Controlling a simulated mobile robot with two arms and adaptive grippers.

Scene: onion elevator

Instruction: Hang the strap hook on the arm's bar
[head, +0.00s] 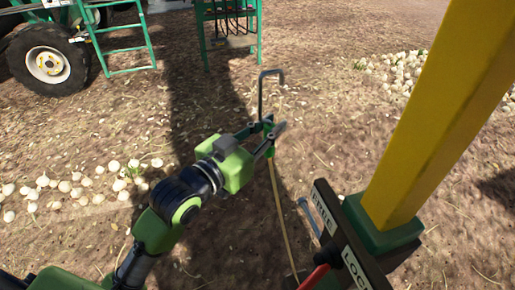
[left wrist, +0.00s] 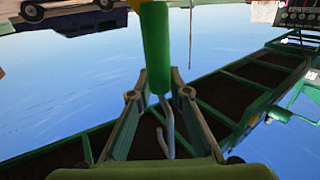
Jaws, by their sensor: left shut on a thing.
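My left gripper (head: 275,137) is shut on the strap hook (head: 262,92). In the head view the grey hook stands up above the fingers, its bent end at the top. A tan strap (head: 279,207) runs from below the gripper down to the bottom edge. In the left wrist view the hook's green sleeve (left wrist: 156,50) lies between my left fingers (left wrist: 160,88), with the metal hook (left wrist: 169,128) beyond it. The hook touches no bar in the head view. I cannot tell for certain which part is the arm's bar. My right gripper is not in view.
A yellow post (head: 437,115) and a black sign plate (head: 352,248) with a red lever (head: 314,277) stand at right. A wheeled machine (head: 48,64) and green frame (head: 230,24) stand behind. Onions (head: 75,186) lie on the soil. A green truss (left wrist: 262,80) crosses the left wrist view.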

